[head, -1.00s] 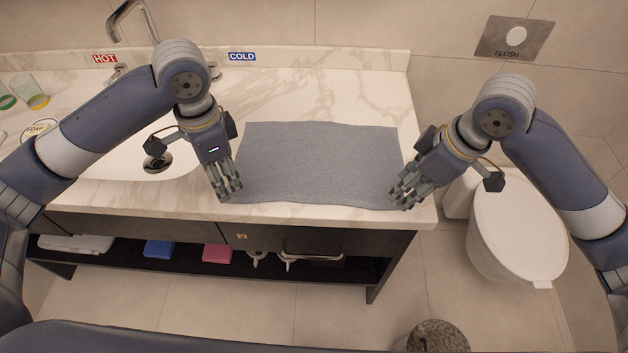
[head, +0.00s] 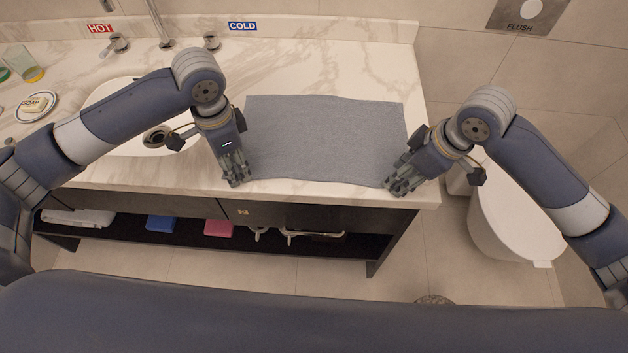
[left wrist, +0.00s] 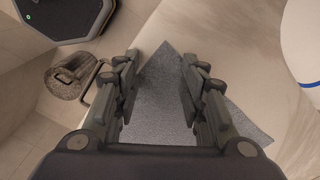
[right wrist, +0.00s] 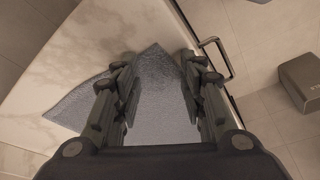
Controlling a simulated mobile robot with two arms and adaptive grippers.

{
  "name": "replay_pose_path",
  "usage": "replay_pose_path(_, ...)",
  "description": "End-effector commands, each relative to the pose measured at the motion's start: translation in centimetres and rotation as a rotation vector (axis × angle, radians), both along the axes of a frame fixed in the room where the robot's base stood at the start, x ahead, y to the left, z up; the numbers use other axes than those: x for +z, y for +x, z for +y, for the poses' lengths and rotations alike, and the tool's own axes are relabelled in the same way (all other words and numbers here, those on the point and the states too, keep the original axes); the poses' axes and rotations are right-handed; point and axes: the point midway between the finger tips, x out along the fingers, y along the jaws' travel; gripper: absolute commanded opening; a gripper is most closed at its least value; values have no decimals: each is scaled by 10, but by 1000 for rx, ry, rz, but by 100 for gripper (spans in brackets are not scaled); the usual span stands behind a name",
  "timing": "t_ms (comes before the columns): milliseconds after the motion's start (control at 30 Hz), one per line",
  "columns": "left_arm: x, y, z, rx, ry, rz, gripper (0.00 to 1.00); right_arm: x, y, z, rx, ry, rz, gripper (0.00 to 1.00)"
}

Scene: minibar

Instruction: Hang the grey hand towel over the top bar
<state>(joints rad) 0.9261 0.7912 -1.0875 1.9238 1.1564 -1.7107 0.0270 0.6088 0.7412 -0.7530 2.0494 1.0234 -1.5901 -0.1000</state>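The grey hand towel (head: 325,140) lies flat on the marble counter, its near edge close to the counter's front edge. My left gripper (head: 236,180) is at its near left corner, fingers pointing down. The left wrist view shows those fingers (left wrist: 160,62) apart, with towel visible between them. My right gripper (head: 396,186) is at the near right corner. The right wrist view shows its fingers (right wrist: 155,62) apart, with towel between them. A dark bar (right wrist: 214,58) shows at the cabinet front in the right wrist view. I cannot tell whether it is the top bar.
The sink drain (head: 157,137) and tap (head: 160,25) are left of the towel. A soap dish (head: 37,104) and glass (head: 31,68) stand farther left. A toilet (head: 515,215) is right of the counter. An open shelf (head: 185,238) below holds folded cloths.

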Motion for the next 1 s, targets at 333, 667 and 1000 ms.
replay_pose_path(333, -5, 0, 0, 0, 0, 0, 38, -5, 0, 0, 0, 0, 0, 38)
replay_pose_path(667, -5, 0, 0, 0, 0, 1, 4, -5, 0, 0, 0, -1, 2, 4)
replay_pose_path(1000, -6, 0, 0, 0, 1, 2, 0, -7, 0, 0, -1, -2, 3, 0)
